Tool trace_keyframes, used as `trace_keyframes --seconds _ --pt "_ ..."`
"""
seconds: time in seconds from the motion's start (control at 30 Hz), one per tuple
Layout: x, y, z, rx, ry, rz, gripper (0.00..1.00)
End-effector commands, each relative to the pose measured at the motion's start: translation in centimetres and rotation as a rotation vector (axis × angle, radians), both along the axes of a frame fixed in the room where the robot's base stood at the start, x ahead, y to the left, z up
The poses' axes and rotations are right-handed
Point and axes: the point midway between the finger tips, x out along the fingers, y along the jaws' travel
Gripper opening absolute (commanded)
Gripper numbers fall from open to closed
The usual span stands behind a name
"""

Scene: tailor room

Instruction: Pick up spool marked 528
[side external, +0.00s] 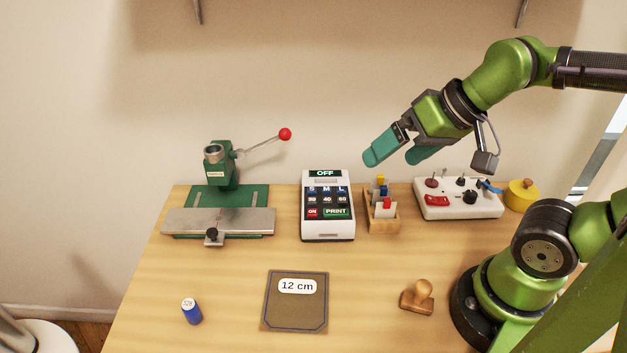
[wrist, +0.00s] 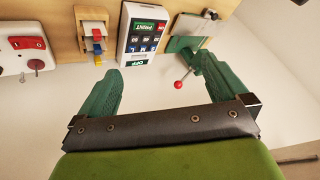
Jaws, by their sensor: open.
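The spool (side external: 192,312) is a small blue cylinder with a white top, standing at the front left of the wooden table. Its top bears a small printed number that looks like 528. My gripper (side external: 394,158) is high above the back of the table, up and to the right of the spool and far from it. In the wrist view my gripper (wrist: 160,92) shows two green fingers spread apart with nothing between them. The spool does not show in the wrist view.
A brown patch (side external: 295,316) marked 12 cm lies right of the spool, with a wooden stamp (side external: 417,297) farther right. Behind stand a green press (side external: 226,195) with a red-knobbed lever, a label printer (side external: 328,228), a wooden rack (side external: 391,224) and a switch box (side external: 458,208).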

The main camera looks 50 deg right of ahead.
Motion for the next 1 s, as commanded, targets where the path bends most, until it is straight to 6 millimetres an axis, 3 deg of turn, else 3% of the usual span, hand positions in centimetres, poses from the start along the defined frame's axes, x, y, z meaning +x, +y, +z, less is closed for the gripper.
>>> trace_keyframes --seconds 0.03,0.3,0.6,0.77,1.0 --pt "-0.2 -0.5 0.3 0.002 -0.018 -0.019 0.94" --pt "-0.1 -0.8 0.7 0.003 -0.031 -0.038 0.56" --pt "-0.2 -0.4 0.7 0.004 -0.026 -0.021 0.56" --pt "0.9 2.2 -0.9 -0.003 0.068 0.085 0.56" --pt "6.3 9.6 -1.0 -0.045 0.240 0.249 0.56"
